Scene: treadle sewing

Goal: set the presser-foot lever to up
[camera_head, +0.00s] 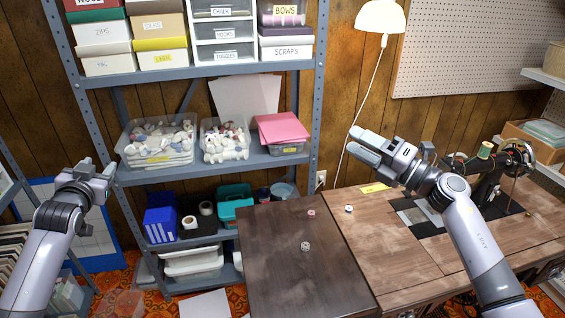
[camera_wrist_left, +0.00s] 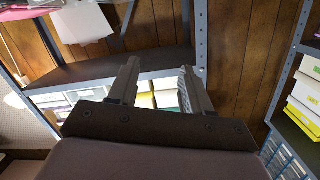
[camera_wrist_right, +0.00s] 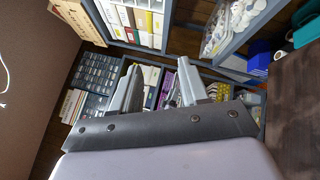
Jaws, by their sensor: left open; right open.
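The black sewing machine (camera_head: 492,187) stands on the right part of the wooden sewing table (camera_head: 385,250), partly hidden behind my right arm. Its presser-foot lever is too small and too covered to make out, so its position cannot be told. My right gripper (camera_head: 360,144) is raised left of the machine, well apart from it, pointing left. In the right wrist view its jaws (camera_wrist_right: 158,78) are open and empty. My left gripper (camera_head: 97,172) is far left, in front of the shelf. In the left wrist view its jaws (camera_wrist_left: 157,78) are open and empty.
A green spool (camera_head: 485,150) sits atop the machine. A metal shelf (camera_head: 225,170) with bins stands behind. A lamp (camera_head: 380,16) hangs above. The dark table end (camera_head: 290,270) is mostly clear.

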